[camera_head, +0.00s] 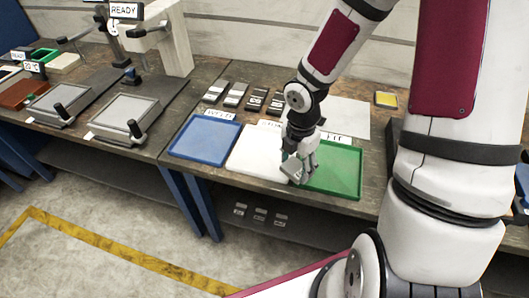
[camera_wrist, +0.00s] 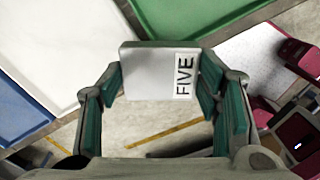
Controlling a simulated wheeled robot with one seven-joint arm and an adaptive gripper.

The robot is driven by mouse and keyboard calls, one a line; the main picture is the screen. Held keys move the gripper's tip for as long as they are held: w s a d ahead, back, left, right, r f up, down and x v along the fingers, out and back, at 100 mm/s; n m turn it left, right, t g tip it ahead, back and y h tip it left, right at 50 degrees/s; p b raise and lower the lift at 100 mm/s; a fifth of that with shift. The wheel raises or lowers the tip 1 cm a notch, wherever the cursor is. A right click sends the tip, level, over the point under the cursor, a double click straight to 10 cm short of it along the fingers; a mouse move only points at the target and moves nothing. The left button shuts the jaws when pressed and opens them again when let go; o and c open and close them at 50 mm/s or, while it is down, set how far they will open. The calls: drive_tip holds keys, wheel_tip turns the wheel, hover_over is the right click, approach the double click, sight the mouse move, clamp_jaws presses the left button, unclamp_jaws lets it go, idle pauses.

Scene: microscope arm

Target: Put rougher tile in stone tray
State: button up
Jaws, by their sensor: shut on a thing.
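My gripper (camera_head: 300,168) is shut on a pale grey tile (camera_head: 292,172). In the wrist view the tile (camera_wrist: 150,72) sits between the green-padded fingers (camera_wrist: 160,84) and bears the label FIVE. The head view shows the gripper near the front of the white tray (camera_head: 252,158) and the left edge of the green tray (camera_head: 345,190). Its height above them is unclear. A blue tray (camera_head: 205,137) lies left of the white one. The tray labels are partly hidden or too small to read surely, so I cannot tell which is the stone tray.
Several dark and grey tiles (camera_head: 235,94) lie in a row behind the trays. A pale sheet (camera_head: 345,115) and a small yellow-topped block (camera_head: 386,99) lie at the back right. The left bench holds a microscope-like stand (camera_head: 165,38) and grey plates (camera_head: 125,115).

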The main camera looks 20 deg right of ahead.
drive_tip(key=s+n, duration=0.1)
drive_tip(key=n, duration=0.1)
drive_tip(key=s+n, duration=0.1)
drive_tip(key=n, duration=0.1)
drive_tip(key=shift+s+d+f+n, duration=0.1)
drive_tip(key=shift+s+d+n, duration=0.05)
drive_tip(key=shift+s+n, duration=0.45)
drive_tip(key=shift+n, duration=0.3)
hover_over(262, 159)
drive_tip(key=shift+s+f+b, duration=0.1)
drive_tip(key=shift+f+b, duration=0.25)
drive_tip(key=shift+f, duration=2.15)
drive_tip(key=shift+f, duration=0.15)
drive_tip(key=o, duration=1.8)
drive_tip(key=shift+c, duration=0.2)
